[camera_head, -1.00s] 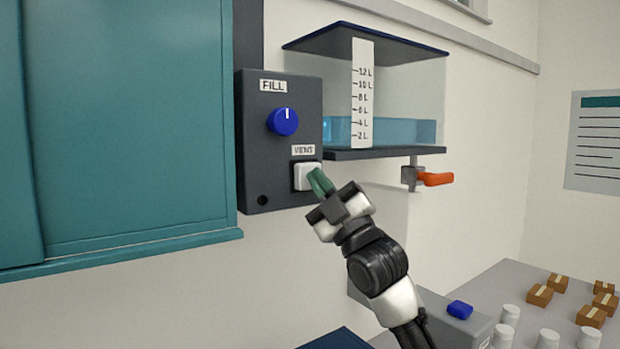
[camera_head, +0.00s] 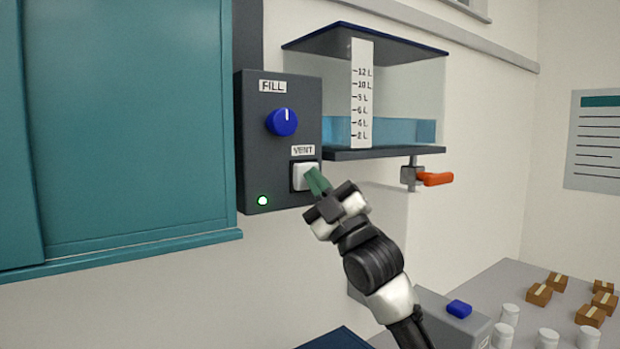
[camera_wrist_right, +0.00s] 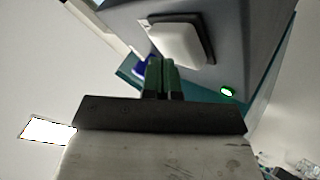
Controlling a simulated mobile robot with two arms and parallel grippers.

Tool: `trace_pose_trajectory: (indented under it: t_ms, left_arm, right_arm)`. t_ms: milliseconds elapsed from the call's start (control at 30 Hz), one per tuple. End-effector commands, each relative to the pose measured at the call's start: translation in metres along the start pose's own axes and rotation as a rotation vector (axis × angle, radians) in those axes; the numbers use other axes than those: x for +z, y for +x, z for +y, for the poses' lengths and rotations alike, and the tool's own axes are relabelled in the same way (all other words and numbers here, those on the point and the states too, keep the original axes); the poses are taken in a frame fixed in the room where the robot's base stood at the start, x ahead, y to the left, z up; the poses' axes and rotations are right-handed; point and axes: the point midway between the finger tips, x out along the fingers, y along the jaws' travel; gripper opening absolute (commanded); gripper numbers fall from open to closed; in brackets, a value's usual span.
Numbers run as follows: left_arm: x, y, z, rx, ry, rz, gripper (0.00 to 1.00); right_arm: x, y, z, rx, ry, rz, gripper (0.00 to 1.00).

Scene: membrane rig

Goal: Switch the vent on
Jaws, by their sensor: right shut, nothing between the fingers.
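The white VENT switch (camera_head: 304,176) is on the lower right of a dark control box (camera_head: 250,150). A small lamp (camera_head: 263,200) at the box's lower left glows green; it also glows in the right wrist view (camera_wrist_right: 227,91). My right gripper (camera_head: 314,176) is shut, with its green fingertips at the right edge of the switch, partly covering it. In the right wrist view the switch (camera_wrist_right: 180,44) is just beyond the shut fingertips (camera_wrist_right: 163,64). I cannot tell whether they touch. My left gripper is not in view.
A blue FILL knob (camera_head: 282,122) is above the switch. A clear tank (camera_head: 408,95) with blue water and an orange-handled valve (camera_head: 435,179) is at the right. A teal cabinet (camera_head: 130,120) stands left of the box. A grey table (camera_head: 500,275) holds small boxes and jars.

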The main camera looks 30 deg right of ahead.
Motion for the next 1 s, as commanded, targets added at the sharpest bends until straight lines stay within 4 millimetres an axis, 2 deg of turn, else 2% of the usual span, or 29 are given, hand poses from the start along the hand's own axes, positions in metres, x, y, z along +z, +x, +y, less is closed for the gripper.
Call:
trace_pose_trajectory:
  t_ms: [467,1000]
  left_arm:
    - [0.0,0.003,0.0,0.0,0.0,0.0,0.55]
    - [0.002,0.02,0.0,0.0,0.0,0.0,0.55]
  right_arm:
    - [-0.004,-0.006,0.003,-0.001,-0.001,-0.001,0.0]
    - [-0.029,-0.042,0.028,0.0,-0.003,0.001,0.0]
